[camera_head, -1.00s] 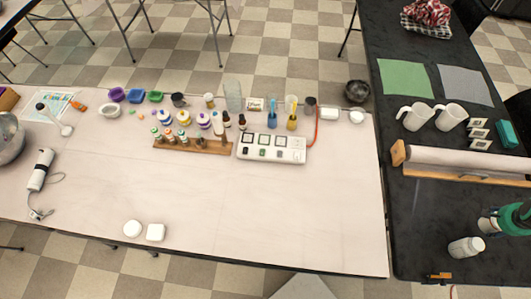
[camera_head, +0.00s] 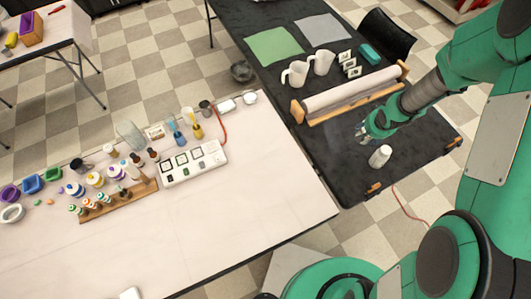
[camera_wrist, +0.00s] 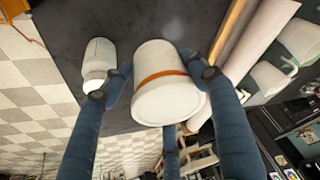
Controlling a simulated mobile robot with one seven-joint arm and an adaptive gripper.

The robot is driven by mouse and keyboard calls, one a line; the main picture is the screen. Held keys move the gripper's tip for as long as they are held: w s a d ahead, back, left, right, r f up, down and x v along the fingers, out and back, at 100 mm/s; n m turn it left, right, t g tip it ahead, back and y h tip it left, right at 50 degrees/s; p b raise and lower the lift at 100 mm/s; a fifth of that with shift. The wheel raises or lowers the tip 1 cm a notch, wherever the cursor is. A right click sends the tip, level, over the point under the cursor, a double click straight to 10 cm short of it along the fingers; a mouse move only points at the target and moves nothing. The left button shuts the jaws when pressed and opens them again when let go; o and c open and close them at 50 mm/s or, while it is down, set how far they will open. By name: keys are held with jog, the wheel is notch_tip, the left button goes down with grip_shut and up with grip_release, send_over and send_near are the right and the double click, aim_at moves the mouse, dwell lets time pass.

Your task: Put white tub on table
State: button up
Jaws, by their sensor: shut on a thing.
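A white tub (camera_wrist: 160,90) with an orange band around it sits between my fingers in the wrist view, its wide round end towards the camera. My gripper (camera_wrist: 165,85) is shut on it, with dark blue fingers on both sides. In the head view my gripper (camera_head: 366,131) is over the black table (camera_head: 340,165), and its fingers mostly hide the tub. I cannot tell whether the tub touches the table surface.
A white bottle (camera_head: 380,156) stands on the black table close to my gripper; it also shows in the wrist view (camera_wrist: 98,62). A white roll on a wooden holder (camera_head: 350,95) lies just beyond. The pale table (camera_head: 240,225) has clear room at its front.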

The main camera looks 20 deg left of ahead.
jog(key=s+a+f+n+g+y, duration=0.1)
jog(key=s+a+f+n, duration=0.1)
jog(key=s+a+n, duration=0.3)
jog(key=s+a+f+n+g+y, duration=0.1)
jog(key=s+a+f+n, duration=0.2)
jog(key=s+a, duration=0.7)
jog(key=s+a+f+n+g+y, duration=0.1)
jog(key=s+a+f+n, duration=0.2)
jog(key=a, duration=1.1)
jog(key=shift+s+n+b, duration=0.4)
jog(key=shift+s+n, duration=1.5)
jog(key=shift+s, duration=0.65)
jog(key=shift+w, duration=0.1)
jog(key=p, duration=0.3)
send_over(266, 146)
jog(key=d, duration=0.2)
jog(key=shift+s+a+f, duration=0.1)
jog(key=shift+a+f, duration=0.05)
jog(key=shift+f, duration=0.25)
jog(key=shift+s+a+f, duration=0.1)
jog(key=shift+f, duration=0.3)
jog(key=shift+b, duration=0.3)
jog(key=shift+f+b, duration=0.95)
jog(key=shift+f, duration=0.75)
jog(key=shift+f, duration=0.1)
